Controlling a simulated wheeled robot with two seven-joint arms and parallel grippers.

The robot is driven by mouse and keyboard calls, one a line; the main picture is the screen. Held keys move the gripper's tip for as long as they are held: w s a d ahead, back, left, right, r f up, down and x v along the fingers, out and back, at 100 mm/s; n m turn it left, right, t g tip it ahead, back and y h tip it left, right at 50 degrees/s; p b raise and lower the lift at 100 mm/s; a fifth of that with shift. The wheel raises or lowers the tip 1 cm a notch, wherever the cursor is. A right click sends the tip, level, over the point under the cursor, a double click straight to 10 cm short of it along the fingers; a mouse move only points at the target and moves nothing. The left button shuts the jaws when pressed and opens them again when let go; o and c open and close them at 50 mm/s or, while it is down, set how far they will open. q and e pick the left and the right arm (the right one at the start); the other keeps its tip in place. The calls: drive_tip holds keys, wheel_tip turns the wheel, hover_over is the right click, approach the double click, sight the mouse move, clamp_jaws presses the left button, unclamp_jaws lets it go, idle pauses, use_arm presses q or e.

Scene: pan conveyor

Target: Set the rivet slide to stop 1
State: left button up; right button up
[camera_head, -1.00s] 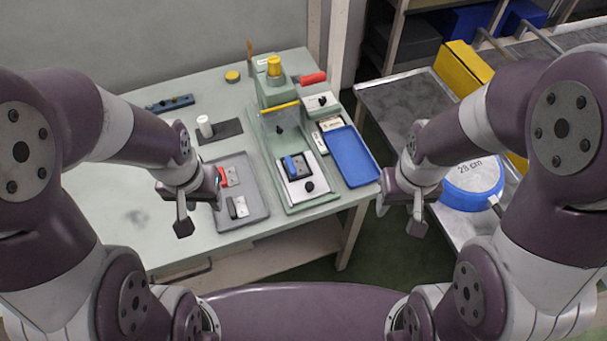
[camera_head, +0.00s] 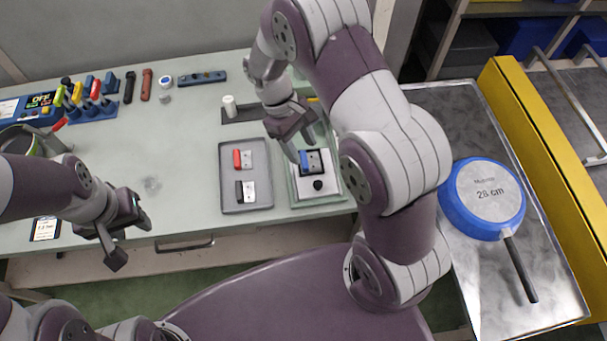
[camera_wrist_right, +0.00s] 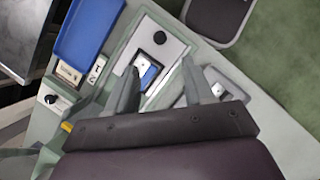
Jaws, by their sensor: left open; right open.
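A green press station stands on the bench, with a white plate (camera_head: 330,187) at its front. A blue-and-black piece (camera_head: 312,161) sits on the plate beside a round black knob (camera_head: 318,185). I cannot tell for sure which part is the rivet slide, and no stop number is readable. My right gripper (camera_head: 301,142) is open just above the blue piece. In the right wrist view the blue piece (camera_wrist_right: 150,76) shows between the open fingers and the black knob (camera_wrist_right: 160,38) lies beyond. My left gripper (camera_head: 130,240) is open and empty near the bench's front edge.
A grey tray (camera_head: 230,203) with red and black pieces lies left of the station. A blue tray (camera_wrist_right: 88,28), label blocks (camera_wrist_right: 70,73) and a knobbed box (camera_wrist_right: 55,103) are beside it. A blue pan (camera_head: 484,198) lies on the metal surface at right. The left bench middle is clear.

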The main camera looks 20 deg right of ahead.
sight(318, 183)
use_arm(q)
drive_tip(key=shift+p, duration=0.65)
use_arm(e)
drive_tip(key=x, duration=1.2)
drive_tip(key=shift+w, duration=0.1)
clamp_jaws()
